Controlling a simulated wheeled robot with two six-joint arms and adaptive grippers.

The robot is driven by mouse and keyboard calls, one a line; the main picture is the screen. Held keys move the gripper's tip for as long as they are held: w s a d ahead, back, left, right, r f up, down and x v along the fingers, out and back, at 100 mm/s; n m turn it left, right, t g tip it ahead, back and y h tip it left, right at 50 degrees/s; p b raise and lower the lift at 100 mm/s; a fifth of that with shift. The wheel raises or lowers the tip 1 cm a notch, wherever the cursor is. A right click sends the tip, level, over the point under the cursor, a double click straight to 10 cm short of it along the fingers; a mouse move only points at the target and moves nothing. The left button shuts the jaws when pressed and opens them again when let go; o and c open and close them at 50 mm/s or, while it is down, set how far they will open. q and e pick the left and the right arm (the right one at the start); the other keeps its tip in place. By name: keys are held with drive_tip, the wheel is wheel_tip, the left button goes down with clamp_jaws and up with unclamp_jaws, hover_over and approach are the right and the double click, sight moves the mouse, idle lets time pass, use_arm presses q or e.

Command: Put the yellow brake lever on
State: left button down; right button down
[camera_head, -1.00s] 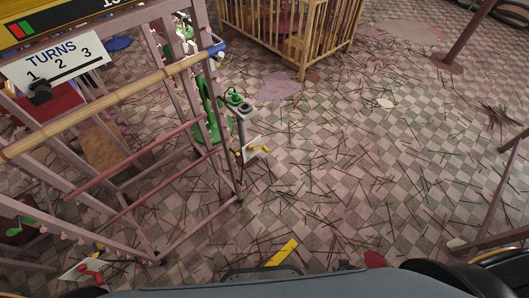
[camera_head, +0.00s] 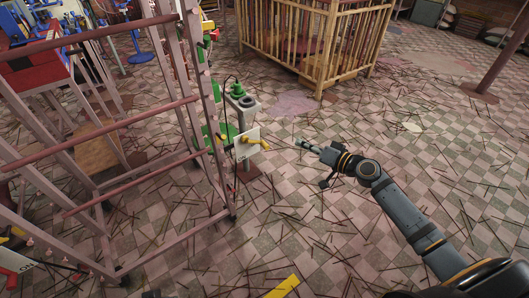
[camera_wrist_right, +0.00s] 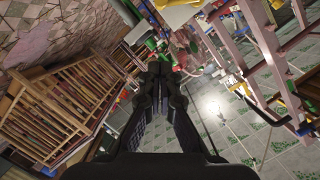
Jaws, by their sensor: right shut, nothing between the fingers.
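The yellow brake lever (camera_head: 256,141) sits on a white plate (camera_head: 246,150) on a grey post beside the rack. Its handle points right, toward my arm. Small lettering on the plate is too small to read surely. My right gripper (camera_head: 303,144) is shut and empty, a short way right of the lever in the picture and apart from it. The right wrist view shows its closed fingers (camera_wrist_right: 160,76) with nothing between them. A yellow part at the top edge of that view cannot be identified surely. My left gripper is not in view.
A pinkish metal frame (camera_head: 184,60) stands left of the lever. A bamboo crate (camera_head: 318,45) stands behind it. A second white plate with a red lever (camera_head: 12,270) is at the lower left.

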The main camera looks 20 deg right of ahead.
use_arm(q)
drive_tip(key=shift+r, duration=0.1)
use_arm(e)
drive_tip(key=shift+w, duration=0.15)
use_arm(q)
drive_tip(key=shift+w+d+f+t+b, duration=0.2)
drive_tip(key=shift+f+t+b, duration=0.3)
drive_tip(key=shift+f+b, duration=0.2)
use_arm(e)
drive_tip(key=w+a+f, duration=0.4)
drive_tip(key=w+a, duration=0.3)
drive_tip(key=shift+w+a+f, duration=0.2)
drive_tip(key=shift+f, duration=0.2)
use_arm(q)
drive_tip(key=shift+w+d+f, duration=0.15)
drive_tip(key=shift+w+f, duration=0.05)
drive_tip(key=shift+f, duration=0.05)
use_arm(e)
drive_tip(key=shift+f, duration=0.15)
